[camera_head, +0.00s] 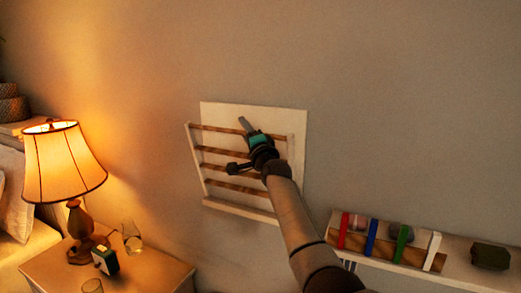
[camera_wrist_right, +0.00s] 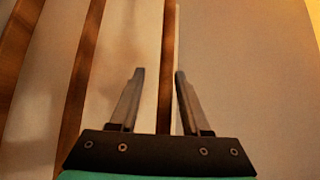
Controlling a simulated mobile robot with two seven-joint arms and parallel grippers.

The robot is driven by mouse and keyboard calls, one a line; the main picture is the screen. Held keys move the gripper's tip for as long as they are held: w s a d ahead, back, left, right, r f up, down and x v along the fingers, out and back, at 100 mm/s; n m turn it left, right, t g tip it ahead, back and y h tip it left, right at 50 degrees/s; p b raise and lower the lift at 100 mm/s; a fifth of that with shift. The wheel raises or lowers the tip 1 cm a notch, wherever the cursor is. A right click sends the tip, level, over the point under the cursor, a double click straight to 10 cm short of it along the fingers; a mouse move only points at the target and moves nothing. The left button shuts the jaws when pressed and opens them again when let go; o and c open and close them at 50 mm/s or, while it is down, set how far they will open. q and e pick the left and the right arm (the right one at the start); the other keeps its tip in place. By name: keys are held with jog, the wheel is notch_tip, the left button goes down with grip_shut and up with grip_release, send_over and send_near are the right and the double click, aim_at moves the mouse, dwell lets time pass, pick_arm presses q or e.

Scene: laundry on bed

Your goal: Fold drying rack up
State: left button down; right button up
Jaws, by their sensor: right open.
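The drying rack (camera_head: 214,190) is mounted on the wall on a white back panel (camera_head: 222,110). It has a white frame with several brown wooden bars and stands close to the panel, tilted slightly out. My right gripper (camera_head: 242,122) is in front of the rack's top bar, and my arm hides part of the rack's right side. In the right wrist view my right gripper (camera_wrist_right: 158,75) is open, with a wooden bar (camera_wrist_right: 169,60) showing between its fingers. I cannot tell whether the fingers touch it. My left gripper is not in view.
A lit lamp (camera_head: 64,165), a glass carafe (camera_head: 131,238) and a small clock (camera_head: 106,261) stand on a bedside table (camera_head: 160,272) at lower left. A wall shelf (camera_head: 455,245) with coloured hooks or straps is at lower right. The wall above the rack is clear.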

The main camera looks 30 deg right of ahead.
jog(key=v, duration=1.3)
jog(key=shift+s+b, duration=0.2)
jog(key=shift+b, duration=0.15)
jog(key=v, duration=1.7)
jog(key=shift+s+f+p, duration=0.2)
jog(key=shift+s+p, duration=0.05)
jog(key=shift+p, duration=0.1)
dwell(0.6)
dwell(0.5)
